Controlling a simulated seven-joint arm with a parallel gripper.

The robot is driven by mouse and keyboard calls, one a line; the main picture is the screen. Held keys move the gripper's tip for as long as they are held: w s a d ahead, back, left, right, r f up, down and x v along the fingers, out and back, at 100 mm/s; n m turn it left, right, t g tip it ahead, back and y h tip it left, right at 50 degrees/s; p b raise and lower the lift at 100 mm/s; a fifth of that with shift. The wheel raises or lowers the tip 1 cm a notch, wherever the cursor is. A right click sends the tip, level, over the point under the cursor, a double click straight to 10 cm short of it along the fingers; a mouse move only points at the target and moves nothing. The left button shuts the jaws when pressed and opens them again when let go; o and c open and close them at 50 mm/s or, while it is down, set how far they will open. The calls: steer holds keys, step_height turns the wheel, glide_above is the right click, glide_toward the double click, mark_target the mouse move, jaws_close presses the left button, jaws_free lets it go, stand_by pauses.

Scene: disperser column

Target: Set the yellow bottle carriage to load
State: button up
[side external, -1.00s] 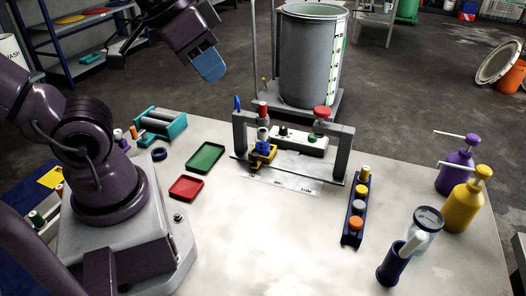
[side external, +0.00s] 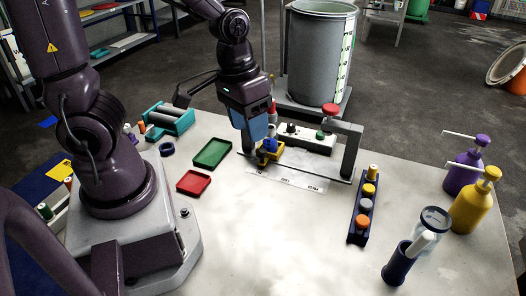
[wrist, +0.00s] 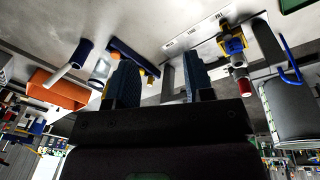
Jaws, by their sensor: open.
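The yellow bottle carriage (side external: 268,154) sits near the left end of the rail in the side view, with a blue part on it. It also shows in the wrist view (wrist: 235,46), right of my fingers. The white label strip (side external: 287,179) lies along the rail; its small words are hard to read. My gripper (side external: 257,140) points down at the left end of the frame, overlapping the carriage's upper left in the side view. In the wrist view, its two blue fingers (wrist: 160,82) stand apart with nothing between them. Contact with the carriage cannot be told.
The grey frame's right post (side external: 351,150) and a red knob (side external: 330,109) stand right of the carriage. A white control box (side external: 306,138) is behind it. Green (side external: 212,153) and red (side external: 194,182) trays lie left. A bottle rack (side external: 363,209) stands right.

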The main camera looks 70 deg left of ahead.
steer(key=w+a+f+n+y, duration=0.2)
steer(key=a+f+n, duration=0.2)
steer(key=a+f, duration=0.3)
steer(key=n+t+y, duration=0.2)
glide_toward(263, 151)
steer(key=x, duration=1)
steer(key=shift+a+f, duration=0.2)
steer(key=shift+f, duration=0.1)
jaws_close()
steer(key=shift+w+d, duration=0.1)
